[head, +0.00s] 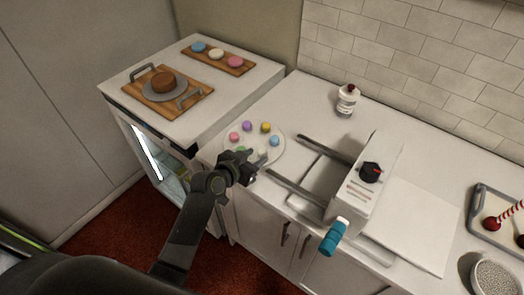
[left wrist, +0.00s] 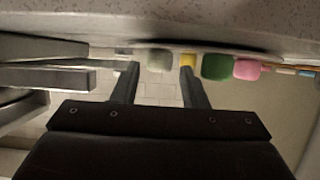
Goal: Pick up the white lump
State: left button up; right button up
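The white lump (left wrist: 158,61) shows in the left wrist view between my left gripper's two fingertips, a little beyond them. In the head view a pale patch at the plate's right front may be it, mostly hidden by the gripper. The round pale plate (head: 271,133) carries pink, purple, yellow, blue and green lumps around its rim. My left gripper (head: 258,168) is low at the plate's front edge, with its fingers (left wrist: 160,72) apart and nothing held. My right gripper is not in view.
A pale machine (head: 362,185) with dark rails stands right of the plate. A teal-handled item (head: 333,238) is at its front.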

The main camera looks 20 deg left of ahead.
aim_at(262, 153)
pick_arm(q)
jog(key=shift+x, duration=1.4)
jog(key=shift+c, duration=0.3)
jog(key=c, duration=0.7)
